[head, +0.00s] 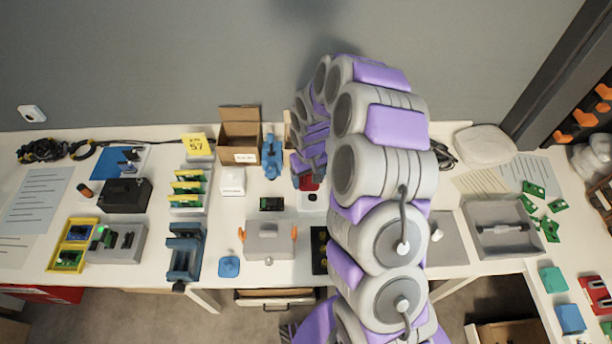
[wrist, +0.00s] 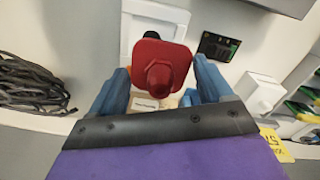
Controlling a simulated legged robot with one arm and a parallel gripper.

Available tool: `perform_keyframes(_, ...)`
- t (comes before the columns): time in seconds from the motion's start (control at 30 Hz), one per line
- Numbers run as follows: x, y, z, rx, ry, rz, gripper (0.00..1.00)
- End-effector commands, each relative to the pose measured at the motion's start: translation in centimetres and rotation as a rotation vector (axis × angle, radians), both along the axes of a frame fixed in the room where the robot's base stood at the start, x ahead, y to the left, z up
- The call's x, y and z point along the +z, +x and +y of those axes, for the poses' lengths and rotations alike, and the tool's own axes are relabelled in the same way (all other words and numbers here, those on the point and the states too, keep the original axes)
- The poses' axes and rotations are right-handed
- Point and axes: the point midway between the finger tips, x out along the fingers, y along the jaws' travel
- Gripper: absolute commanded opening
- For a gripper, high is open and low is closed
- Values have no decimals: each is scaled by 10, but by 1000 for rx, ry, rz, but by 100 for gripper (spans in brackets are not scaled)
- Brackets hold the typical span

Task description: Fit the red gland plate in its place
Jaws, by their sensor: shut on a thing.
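The red gland plate (wrist: 176,52) is a square with rounded corners and a stubby knob, between the blue fingers of my gripper (wrist: 161,75) in the wrist view. My gripper is shut on it. In the head view a small part of the red plate (head: 309,183) shows below my gripper, most of which my arm hides. A white square unit (head: 312,201) stands right below the plate in that view. A white framed part (wrist: 150,22) lies behind the plate in the wrist view. The plate covers part of it, so I cannot tell whether they touch.
A dark module (head: 272,204) and a white box (head: 232,181) stand to the left. A grey case with orange latches (head: 268,240) is nearer the front edge. An open carton (head: 240,134) stands at the back. Black cables (wrist: 30,85) lie at the left in the wrist view.

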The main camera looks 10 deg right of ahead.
Motion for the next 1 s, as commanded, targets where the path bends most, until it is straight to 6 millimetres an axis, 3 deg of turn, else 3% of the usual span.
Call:
perform_keyframes(0.17, -14, 0, -6, -3, 9, 1, 40)
perform_keyframes(0.47, -41, 0, 4, -1, -4, 0, 40)
perform_keyframes(1.0, -37, -2, 4, -6, 0, 1, 40)
